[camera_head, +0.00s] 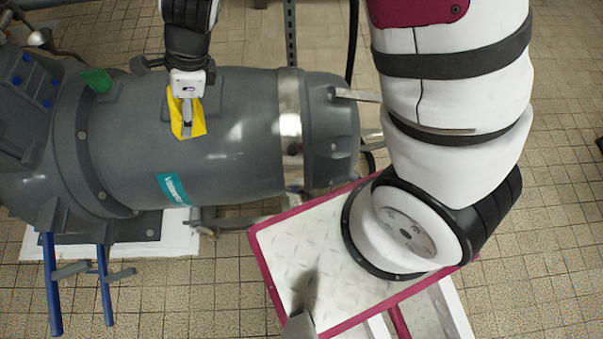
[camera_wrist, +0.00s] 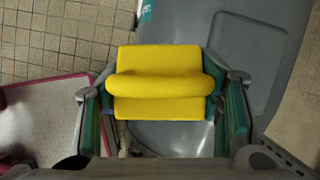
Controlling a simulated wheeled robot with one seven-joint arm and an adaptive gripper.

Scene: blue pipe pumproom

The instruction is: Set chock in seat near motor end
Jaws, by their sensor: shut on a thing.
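The yellow chock (camera_head: 184,128) is a ridged block. In the wrist view the chock (camera_wrist: 160,86) lies between the green-padded fingers, one at each side. My gripper (camera_head: 187,108) is shut on it, above the top of the big grey motor (camera_head: 235,140) in the head view. The motor also fills the right part of the wrist view (camera_wrist: 250,50). I cannot tell whether the chock touches the motor's surface. I cannot make out the seat in either view.
A silver band (camera_head: 290,130) rings the motor near its right end. A green cap (camera_head: 97,80) sits on the left of its top. Tiled floor (camera_head: 200,310) is open below.

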